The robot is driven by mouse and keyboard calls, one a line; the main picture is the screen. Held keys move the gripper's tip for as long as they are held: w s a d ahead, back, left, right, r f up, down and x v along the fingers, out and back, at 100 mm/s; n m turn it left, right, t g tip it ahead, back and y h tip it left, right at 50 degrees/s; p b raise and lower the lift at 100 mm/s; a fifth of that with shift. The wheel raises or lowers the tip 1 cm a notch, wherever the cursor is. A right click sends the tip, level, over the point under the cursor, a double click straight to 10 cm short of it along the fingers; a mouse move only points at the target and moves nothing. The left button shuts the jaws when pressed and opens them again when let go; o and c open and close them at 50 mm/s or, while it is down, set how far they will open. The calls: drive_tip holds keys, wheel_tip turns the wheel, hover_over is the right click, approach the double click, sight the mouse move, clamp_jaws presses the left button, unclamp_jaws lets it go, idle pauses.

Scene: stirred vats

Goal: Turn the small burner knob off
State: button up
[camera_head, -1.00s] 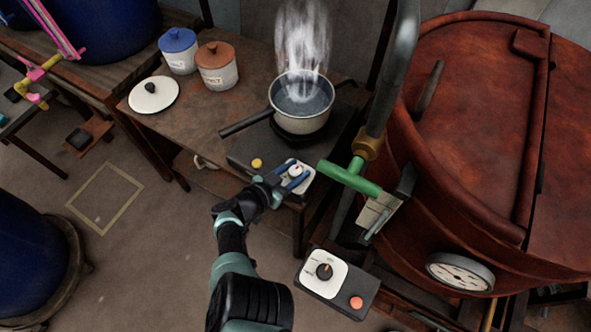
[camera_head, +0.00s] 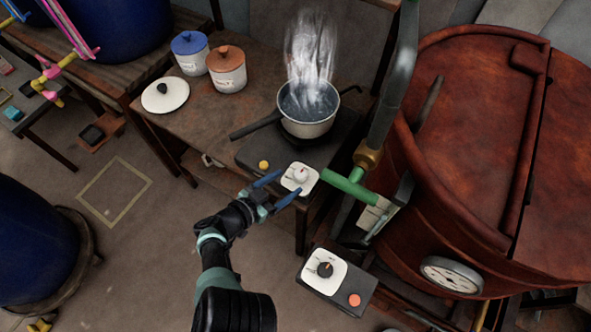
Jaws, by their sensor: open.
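The small burner (camera_head: 258,150) is a dark box on the wooden table, with a white dial plate at its front right corner. A yellow button or lamp (camera_head: 264,165) sits left of the plate. My gripper (camera_head: 282,187) is open, its two blue fingers apart and empty. A pot (camera_head: 306,125) of steaming water stands on the burner.
A large red-brown vat (camera_head: 470,130) fills the right side. A green-handled valve (camera_head: 349,188) is close right of the knob. A second control box (camera_head: 338,285) with a black knob stands lower right. Two lidded jars (camera_head: 227,72) and a loose lid (camera_head: 166,95) are left of the pot.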

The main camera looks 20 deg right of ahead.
drive_tip(key=p+v, duration=0.2)
drive_tip(key=v, duration=0.4)
drive_tip(key=shift+s+a+r, duration=0.1)
